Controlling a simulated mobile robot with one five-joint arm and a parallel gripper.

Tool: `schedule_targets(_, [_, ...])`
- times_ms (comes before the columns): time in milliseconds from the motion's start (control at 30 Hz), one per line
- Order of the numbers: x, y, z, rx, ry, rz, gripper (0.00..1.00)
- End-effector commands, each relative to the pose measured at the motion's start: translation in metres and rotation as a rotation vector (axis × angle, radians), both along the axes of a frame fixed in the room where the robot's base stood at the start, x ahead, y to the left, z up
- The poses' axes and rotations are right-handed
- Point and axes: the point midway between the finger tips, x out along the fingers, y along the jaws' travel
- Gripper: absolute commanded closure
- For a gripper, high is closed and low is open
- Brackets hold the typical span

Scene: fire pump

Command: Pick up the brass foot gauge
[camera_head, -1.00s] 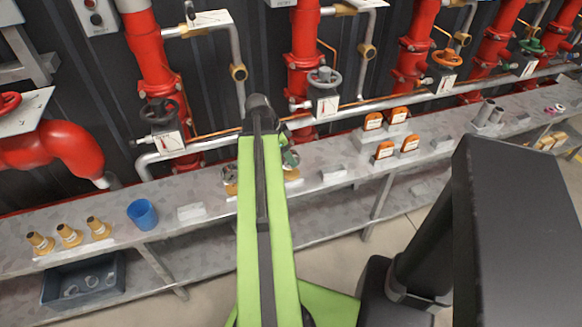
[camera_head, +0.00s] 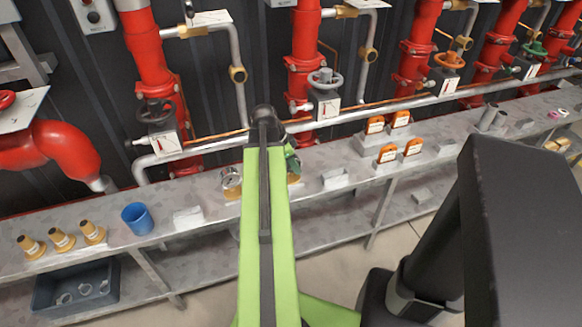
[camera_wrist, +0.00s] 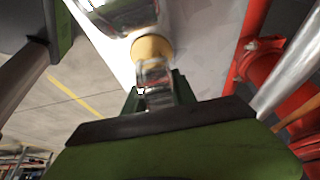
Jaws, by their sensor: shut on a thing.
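My gripper (camera_wrist: 157,92) is shut on the gauge, a shiny, clear-looking piece (camera_wrist: 155,72) with a round brass foot (camera_wrist: 150,47) beyond the fingertips. In the head view my green arm hides most of it; the brass foot (camera_head: 293,178) shows just below the green gripper (camera_head: 292,161) at the bench. I cannot tell whether the foot touches the bench. A second round gauge (camera_head: 231,178) with a white dial and a brass-coloured base stands just left of my arm.
The grey bench (camera_head: 325,157) also holds a blue cup (camera_head: 137,218), several brass cones (camera_head: 62,239), white blocks (camera_head: 336,179) and orange-framed gauges (camera_head: 387,153). Red pipes and valves (camera_head: 302,75) stand behind. A large chrome part (camera_wrist: 120,14) shows close in the wrist view.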

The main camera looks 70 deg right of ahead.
Motion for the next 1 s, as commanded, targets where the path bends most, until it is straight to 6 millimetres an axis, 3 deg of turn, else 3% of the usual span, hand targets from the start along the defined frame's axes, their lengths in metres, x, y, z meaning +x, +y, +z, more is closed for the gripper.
schedule_targets(433, [-0.001, 0.0, 0.009, 0.0, 0.0, -0.001, 1.0])
schedule_targets(567, [-0.001, 0.0, 0.029, 0.0, 0.0, -0.001, 1.0])
schedule_targets(833, [-0.001, 0.0, 0.088, 0.0, 0.0, -0.001, 1.0])
schedule_targets(1000, [-0.001, 0.0, 0.103, 0.0, 0.0, -0.002, 1.0])
